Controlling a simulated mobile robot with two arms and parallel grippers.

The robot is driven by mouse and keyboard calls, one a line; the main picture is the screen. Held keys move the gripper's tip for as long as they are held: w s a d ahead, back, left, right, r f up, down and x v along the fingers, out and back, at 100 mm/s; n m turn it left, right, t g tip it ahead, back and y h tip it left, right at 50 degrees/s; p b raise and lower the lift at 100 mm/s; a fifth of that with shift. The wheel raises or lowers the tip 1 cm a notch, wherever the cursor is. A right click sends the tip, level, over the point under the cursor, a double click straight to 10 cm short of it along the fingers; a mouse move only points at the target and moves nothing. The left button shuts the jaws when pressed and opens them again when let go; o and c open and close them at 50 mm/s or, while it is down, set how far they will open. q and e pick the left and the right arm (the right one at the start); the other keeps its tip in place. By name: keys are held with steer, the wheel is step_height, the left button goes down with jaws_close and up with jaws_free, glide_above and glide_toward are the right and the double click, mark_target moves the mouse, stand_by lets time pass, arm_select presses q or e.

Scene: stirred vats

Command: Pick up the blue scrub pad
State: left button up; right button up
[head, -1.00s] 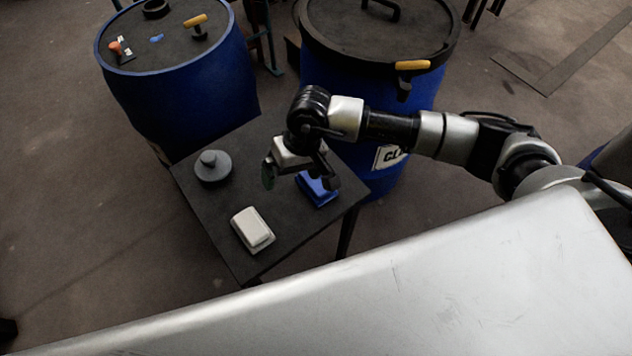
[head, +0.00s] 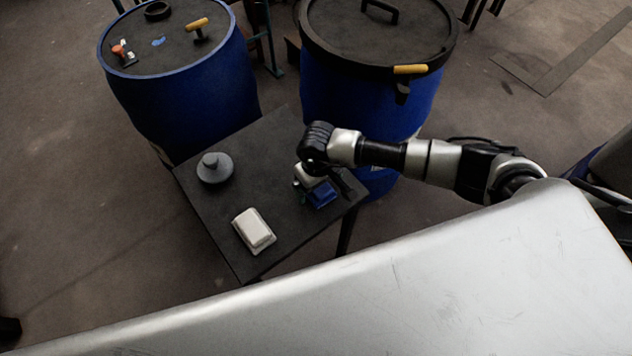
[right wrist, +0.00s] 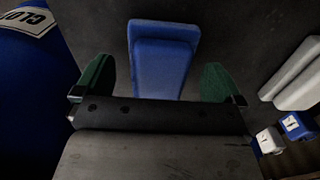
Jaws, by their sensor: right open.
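The blue scrub pad (head: 321,196) lies on the dark table (head: 217,221) near its right corner, partly hidden by my right gripper in the head view. In the right wrist view the blue scrub pad (right wrist: 162,58) shows between and beyond the two green fingertips. My right gripper (head: 318,191) is open just above the pad; in the right wrist view its fingers (right wrist: 157,82) stand apart on either side, with a gap to the pad at both sides. My left gripper is not in view.
A white pad (head: 254,230) lies on the table left of the blue one. A grey round knobbed object (head: 214,169) stands at the table's left. Two blue vats (head: 190,95) (head: 372,95) stand behind the table. A silver surface (head: 400,270) fills the foreground.

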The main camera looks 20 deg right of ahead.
steer(key=shift+f, duration=0.4)
steer(key=shift+c, duration=0.5)
steer(key=c, duration=0.9)
steer(key=shift+r, duration=0.5)
step_height(320, 180, up, 3)
steer(key=shift+w+f+b, duration=0.1)
steer(key=shift+b, duration=0.35)
steer(key=s+d+r, duration=0.2)
steer(key=s, duration=0.1)
steer(key=s+d+r+b, duration=0.1)
steer(key=s+d+r, duration=0.1)
steer(key=s+r, duration=0.1)
steer(key=s+d+r, duration=0.1)
steer(key=s+r, duration=0.1)
steer(key=s, duration=0.2)
steer(key=shift+s+d+r, duration=0.15)
steer(key=shift+d, duration=0.25)
